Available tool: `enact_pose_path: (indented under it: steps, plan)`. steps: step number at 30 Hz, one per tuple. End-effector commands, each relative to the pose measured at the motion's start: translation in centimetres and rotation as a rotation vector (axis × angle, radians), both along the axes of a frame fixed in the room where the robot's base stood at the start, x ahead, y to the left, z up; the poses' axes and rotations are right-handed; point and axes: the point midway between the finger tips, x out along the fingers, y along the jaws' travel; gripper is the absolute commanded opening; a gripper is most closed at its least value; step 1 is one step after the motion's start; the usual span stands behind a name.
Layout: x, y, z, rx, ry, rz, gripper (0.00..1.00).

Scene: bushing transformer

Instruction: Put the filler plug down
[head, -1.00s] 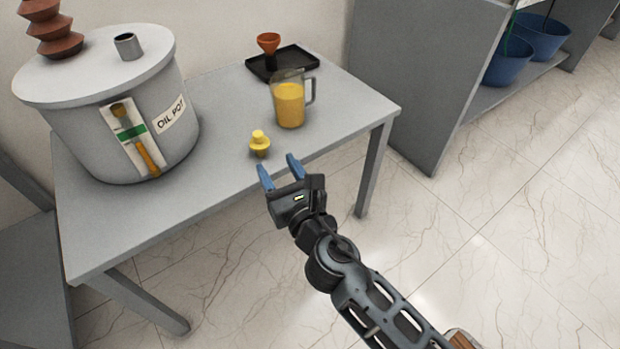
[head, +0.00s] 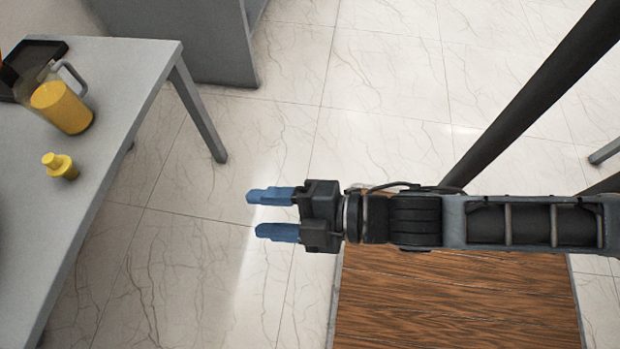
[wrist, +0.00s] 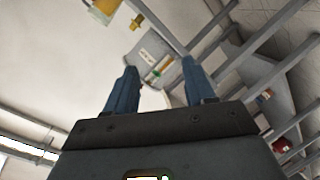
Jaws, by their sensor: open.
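The yellow filler plug (head: 60,166) stands on the grey table (head: 118,108) at the left of the head view, apart from my gripper. It also shows small near the top of the wrist view (wrist: 138,22). My gripper (head: 262,214) is open and empty, with its blue fingers pointing left over the floor, well to the right of the table edge. In the wrist view the two fingers (wrist: 160,88) are apart with nothing between them close by.
A clear jug of yellow oil (head: 62,106) stands behind the plug, and a black tray (head: 36,54) is at the table's far corner. The grey oil pot (wrist: 145,62) shows in the wrist view. A grey cabinet (head: 190,40) stands beyond the table. The floor between is clear.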

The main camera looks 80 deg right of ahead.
Motion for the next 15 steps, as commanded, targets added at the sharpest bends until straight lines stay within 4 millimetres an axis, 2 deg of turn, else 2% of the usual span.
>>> enact_pose_path:
  steps: [1,6,10,15]
  plan:
    - [-2.1,-0.3,1.0,0.14,0.017,-0.034,0.54]
    - [-6.6,-1.2,4.7,0.604,0.036,-0.164,0.54]
    - [-8.4,-1.8,6.7,0.827,0.039,-0.235,0.54]
    - [-9.2,-2.1,7.7,0.941,0.039,-0.272,0.54]
